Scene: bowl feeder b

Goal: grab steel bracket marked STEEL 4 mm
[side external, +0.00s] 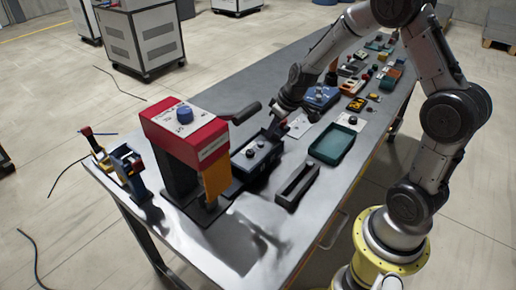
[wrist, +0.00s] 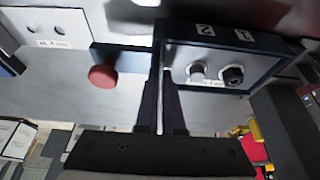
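A pale plate (wrist: 45,28) with two dark holes and a small label lies at the upper left of the wrist view; it looks like a bracket, but I cannot read the label. In the side view a pale plate (side external: 299,127) lies just right of my gripper, and another (side external: 350,121) is farther right. No marking STEEL 4 mm is legible. My gripper (wrist: 160,80) points down, its dark fingers close together with a thin pale strip between them. I cannot tell whether that strip is a gap or a thin part. In the side view the fingertips are mostly hidden near the dark box.
A dark box (side external: 256,154) with two knobs, numbered 1 and 2, is beside my fingers. A red press (side external: 185,125) stands left of it. A teal tray (side external: 331,144) and a dark slotted holder (side external: 297,186) lie in front. A red knob (wrist: 103,75) is near the fingers.

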